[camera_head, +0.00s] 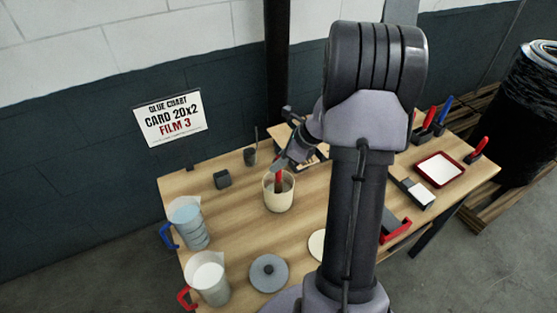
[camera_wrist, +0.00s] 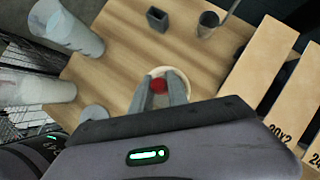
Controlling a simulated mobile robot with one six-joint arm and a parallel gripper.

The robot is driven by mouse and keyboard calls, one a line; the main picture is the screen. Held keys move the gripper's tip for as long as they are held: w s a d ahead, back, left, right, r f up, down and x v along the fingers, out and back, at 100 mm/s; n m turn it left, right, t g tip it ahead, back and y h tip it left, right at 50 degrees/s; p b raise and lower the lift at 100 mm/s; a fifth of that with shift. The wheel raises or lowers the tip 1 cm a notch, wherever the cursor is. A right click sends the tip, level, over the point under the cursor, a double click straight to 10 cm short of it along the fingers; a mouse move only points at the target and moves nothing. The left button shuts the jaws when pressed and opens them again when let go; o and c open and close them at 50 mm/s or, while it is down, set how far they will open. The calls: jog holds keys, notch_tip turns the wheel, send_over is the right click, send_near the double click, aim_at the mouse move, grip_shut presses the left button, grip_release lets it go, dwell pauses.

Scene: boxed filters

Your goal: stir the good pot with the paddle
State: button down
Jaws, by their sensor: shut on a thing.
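A cream pot (camera_head: 279,201) stands upright and open near the middle of the wooden table; its rim also shows in the wrist view (camera_wrist: 183,76). The paddle (camera_head: 278,179) has a red handle and stands in the pot, its lower end hidden inside. In the wrist view the red top of the paddle (camera_wrist: 158,86) sits between my finger tips. My gripper (camera_head: 281,165) is above the pot and shut on the paddle; it also shows in the wrist view (camera_wrist: 159,92). The pot's contents are not clear.
Left are a blue-handled jug (camera_head: 188,226), a red-handled jug (camera_head: 208,279) and a grey disc (camera_head: 268,273). Behind are a dark block (camera_head: 222,179) and a dark cup (camera_head: 250,157). A chart (camera_head: 169,118) reads "CARD 20x2 FILM 3". A red tray (camera_head: 440,153) lies right.

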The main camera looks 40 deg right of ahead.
jog(key=shift+f, duration=0.6)
jog(key=shift+r, duration=0.1)
